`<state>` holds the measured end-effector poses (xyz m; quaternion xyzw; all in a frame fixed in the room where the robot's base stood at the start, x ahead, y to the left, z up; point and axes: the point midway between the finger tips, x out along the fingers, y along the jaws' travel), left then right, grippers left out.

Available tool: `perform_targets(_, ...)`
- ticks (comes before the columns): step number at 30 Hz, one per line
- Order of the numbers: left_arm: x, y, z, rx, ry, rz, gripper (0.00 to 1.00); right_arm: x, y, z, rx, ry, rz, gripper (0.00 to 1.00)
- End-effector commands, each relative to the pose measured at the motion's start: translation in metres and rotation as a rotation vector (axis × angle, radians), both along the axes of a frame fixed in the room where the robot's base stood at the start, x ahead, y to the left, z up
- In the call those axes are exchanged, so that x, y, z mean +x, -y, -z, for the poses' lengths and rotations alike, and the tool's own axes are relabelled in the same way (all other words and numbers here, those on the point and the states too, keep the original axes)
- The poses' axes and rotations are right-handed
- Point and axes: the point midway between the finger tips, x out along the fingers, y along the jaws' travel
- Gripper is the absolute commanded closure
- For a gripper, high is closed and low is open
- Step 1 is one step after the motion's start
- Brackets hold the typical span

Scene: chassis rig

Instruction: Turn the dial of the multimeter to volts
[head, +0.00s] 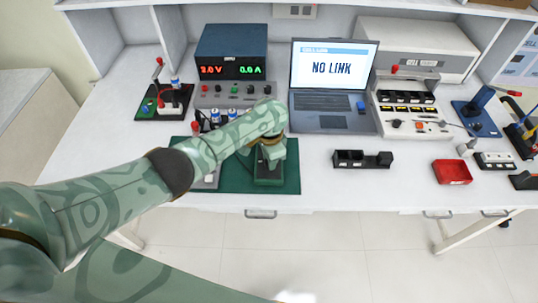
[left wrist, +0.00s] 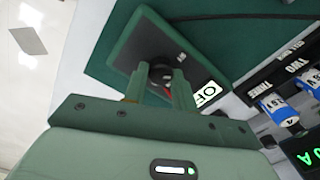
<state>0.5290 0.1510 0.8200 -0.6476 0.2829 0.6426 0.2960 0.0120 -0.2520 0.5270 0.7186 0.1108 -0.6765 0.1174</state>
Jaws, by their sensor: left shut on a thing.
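The multimeter (left wrist: 138,46) is a dark green box with a dark face, seen in the left wrist view. Its round black dial (left wrist: 158,72) with a red mark sits between the fingers of my left gripper (left wrist: 163,82), which is shut on it. A white display (left wrist: 208,94) beside the fingers shows black letters, "OF", with the rest cut off by the gripper. In the head view my left gripper (head: 269,160) points down over the multimeter and hides most of it. My right gripper is not in view.
The multimeter lies on a green mat (head: 234,180) near the table's front edge. A power supply (head: 231,52), a laptop (head: 330,123) reading "NO LINK" and a black holder (head: 361,158) stand around. Blue cells (left wrist: 278,108) sit close by in the wrist view.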

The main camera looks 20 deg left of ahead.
Motion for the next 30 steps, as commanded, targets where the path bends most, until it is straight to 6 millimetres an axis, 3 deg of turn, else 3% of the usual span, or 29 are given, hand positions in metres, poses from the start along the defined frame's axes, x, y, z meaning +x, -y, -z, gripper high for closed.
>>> perform_targets(12,-0.0002,-0.0001,-0.0003,0.0,-0.001,0.189,0.96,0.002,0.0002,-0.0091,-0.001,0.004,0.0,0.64)
perform_targets(28,-0.0002,0.0001,0.0004,-0.001,0.0,0.214,0.96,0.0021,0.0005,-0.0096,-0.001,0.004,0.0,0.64)
perform_targets(29,-0.0002,0.0001,0.0004,-0.001,0.0,0.214,0.68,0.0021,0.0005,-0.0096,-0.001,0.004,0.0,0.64)
perform_targets(30,-0.0002,0.0001,0.0004,-0.001,0.0,0.213,0.57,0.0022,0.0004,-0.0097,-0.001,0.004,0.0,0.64)
